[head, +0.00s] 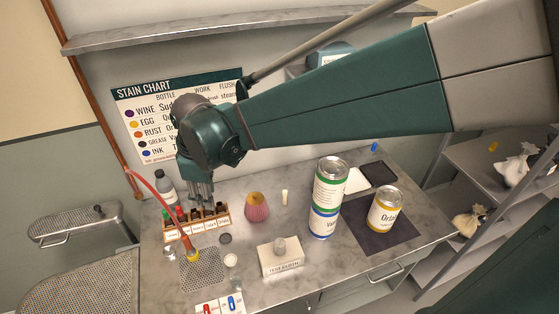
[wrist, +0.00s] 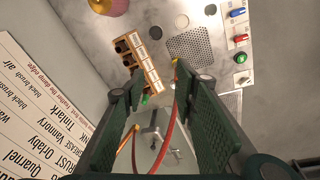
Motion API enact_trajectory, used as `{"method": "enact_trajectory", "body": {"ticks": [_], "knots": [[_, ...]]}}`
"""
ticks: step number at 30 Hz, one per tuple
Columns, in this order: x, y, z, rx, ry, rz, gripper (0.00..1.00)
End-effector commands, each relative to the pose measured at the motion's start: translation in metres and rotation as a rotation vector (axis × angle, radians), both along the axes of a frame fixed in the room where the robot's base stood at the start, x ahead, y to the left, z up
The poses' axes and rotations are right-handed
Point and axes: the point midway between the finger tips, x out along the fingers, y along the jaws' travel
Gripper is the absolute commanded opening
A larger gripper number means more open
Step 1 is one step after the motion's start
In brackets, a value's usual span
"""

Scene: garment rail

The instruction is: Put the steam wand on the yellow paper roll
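The steam wand (head: 187,243) appears to be the orange-yellow piece at the end of a red hose, standing at the perforated plate. In the wrist view its yellow end (wrist: 175,62) is partly hidden by the right finger. The likely yellow paper roll (head: 385,210) is a white upright cylinder with yellow bands, lettered "Orla…", on the dark mat at right; I cannot tell its material. My gripper (head: 203,194) is above the bottle rack, up and right of the wand. In the wrist view my gripper (wrist: 159,78) has its fingers apart with nothing held; the red hose passes between them.
The bottle rack (head: 196,226) is close under my gripper. A taller green-and-blue cylinder stack (head: 328,198) stands left of the yellow-banded roll. A pink ribbed vase (head: 256,208) and a white labelled block (head: 282,262) stand mid-table. A shelf (head: 200,31) runs above.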

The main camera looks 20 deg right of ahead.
Motion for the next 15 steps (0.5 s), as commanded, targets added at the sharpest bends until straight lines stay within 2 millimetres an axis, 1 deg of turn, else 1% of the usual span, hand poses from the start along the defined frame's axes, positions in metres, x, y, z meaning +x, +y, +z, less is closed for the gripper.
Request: {"method": "enact_trajectory", "body": {"ticks": [1,3,15], "knots": [[-0.004,-0.011,0.006,0.009,-0.010,-0.035,0.29],[-0.008,-0.023,0.012,0.021,-0.027,-0.084,0.29],[-0.037,-0.088,0.043,0.099,-0.116,-0.357,0.29]]}}
